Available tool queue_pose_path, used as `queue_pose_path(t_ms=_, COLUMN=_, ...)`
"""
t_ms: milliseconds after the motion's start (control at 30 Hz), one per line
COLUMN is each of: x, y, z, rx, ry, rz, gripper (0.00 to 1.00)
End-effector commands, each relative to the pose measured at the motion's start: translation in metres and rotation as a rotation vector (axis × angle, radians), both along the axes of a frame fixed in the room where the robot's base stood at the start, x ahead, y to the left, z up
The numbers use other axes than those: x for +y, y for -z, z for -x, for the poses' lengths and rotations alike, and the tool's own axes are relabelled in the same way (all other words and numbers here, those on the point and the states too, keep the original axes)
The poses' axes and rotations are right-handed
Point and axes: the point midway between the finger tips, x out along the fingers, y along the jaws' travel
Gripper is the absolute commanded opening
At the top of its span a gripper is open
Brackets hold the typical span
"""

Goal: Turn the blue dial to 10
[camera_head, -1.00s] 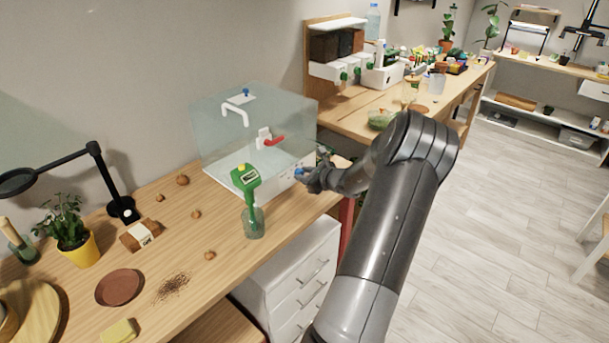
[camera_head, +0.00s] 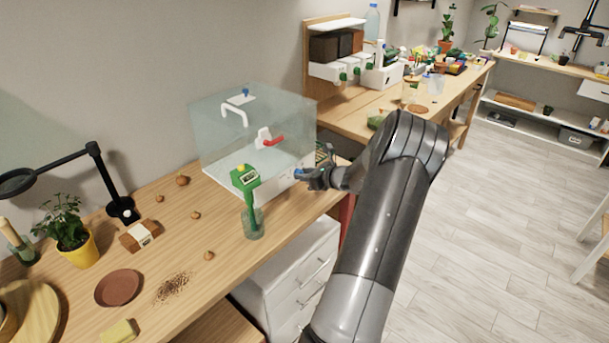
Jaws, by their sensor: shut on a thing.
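The blue dial (camera_head: 299,173) is a small blue knob on the front of the white base of a clear box (camera_head: 232,130). My gripper (camera_head: 305,176) is at the dial, reaching in from the right, and is shut on it. The fingers hide much of the dial. The dial's marks and pointer are too small to read, so its setting cannot be told.
A brown saucer (camera_head: 118,288), spilled soil (camera_head: 173,287) and a potted plant (camera_head: 70,232) are on the wooden table. White drawers (camera_head: 290,270) stand below.

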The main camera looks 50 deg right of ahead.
Motion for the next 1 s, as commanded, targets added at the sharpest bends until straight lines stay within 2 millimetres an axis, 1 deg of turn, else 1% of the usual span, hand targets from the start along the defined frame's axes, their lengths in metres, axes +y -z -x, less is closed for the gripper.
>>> queue_pose_path(t_ms=33, x=0.0007, y=0.0022, z=0.0002, rx=0.003, ry=-0.001, rz=-0.016, gripper=0.04)
queue_pose_path(t_ms=567, x=-0.0008, y=0.0023, z=0.0000, rx=0.003, ry=-0.001, rz=-0.192, gripper=0.04)
queue_pose_path(t_ms=1000, x=-0.0023, y=0.0035, z=0.0002, rx=0.004, ry=-0.001, rz=-0.367, gripper=0.04)
